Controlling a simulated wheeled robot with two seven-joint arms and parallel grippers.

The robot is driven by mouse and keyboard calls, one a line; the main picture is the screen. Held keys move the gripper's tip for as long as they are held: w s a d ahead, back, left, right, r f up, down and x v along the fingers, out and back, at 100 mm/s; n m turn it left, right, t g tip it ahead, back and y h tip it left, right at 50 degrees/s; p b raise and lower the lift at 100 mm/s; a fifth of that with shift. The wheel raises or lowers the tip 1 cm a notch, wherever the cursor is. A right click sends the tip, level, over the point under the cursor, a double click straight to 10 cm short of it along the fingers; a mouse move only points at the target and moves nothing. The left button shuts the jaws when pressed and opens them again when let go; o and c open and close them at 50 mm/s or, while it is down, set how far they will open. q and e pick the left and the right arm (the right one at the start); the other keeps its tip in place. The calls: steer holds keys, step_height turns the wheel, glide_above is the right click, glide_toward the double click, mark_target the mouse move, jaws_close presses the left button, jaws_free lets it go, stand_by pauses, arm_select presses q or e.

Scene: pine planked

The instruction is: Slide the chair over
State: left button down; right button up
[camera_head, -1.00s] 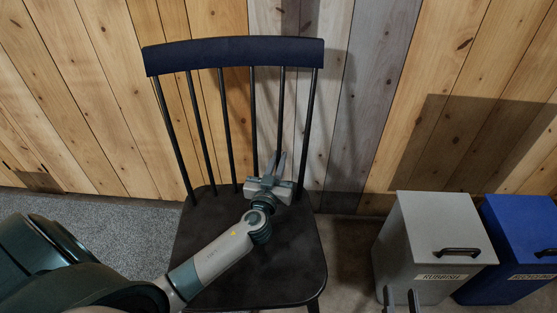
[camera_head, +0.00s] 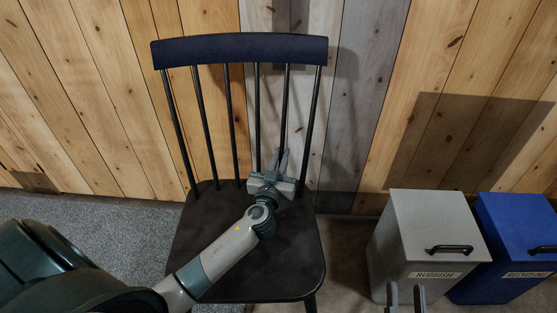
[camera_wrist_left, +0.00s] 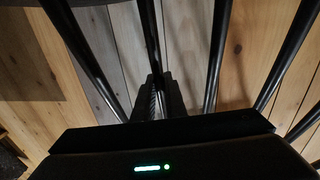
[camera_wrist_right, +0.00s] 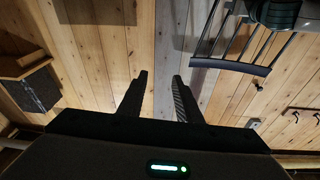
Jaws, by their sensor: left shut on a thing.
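The black chair (camera_head: 240,48) stands upright in the head view, its spindled back against the plank wall side and its dark seat (camera_head: 250,265) towards me. My left gripper (camera_head: 279,157) reaches over the seat and is shut on one of the back spindles. In the left wrist view its fingers (camera_wrist_left: 156,90) close around a dark spindle (camera_wrist_left: 149,35). My right gripper (camera_head: 405,292) is at the bottom edge of the head view, right of the chair. In the right wrist view (camera_wrist_right: 159,82) its fingers are apart and empty. The chair back also shows there (camera_wrist_right: 234,66).
A grey rubbish bin (camera_head: 420,225) stands right of the chair with a gap between them. A blue bin (camera_head: 510,235) stands beside it. The plank wall (camera_head: 85,100) is close behind the chair. Grey carpet (camera_head: 110,220) is clear on the left.

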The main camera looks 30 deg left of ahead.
arm_select(q)
steer(key=shift+w+d, duration=0.3)
steer(key=shift+d, duration=0.2)
arm_select(e)
steer(key=shift+s+d+r, duration=0.15)
steer(key=shift+d+r, duration=0.15)
steer(key=shift+r, duration=0.15)
arm_select(q)
steer(key=c, duration=1.7)
jaws_free()
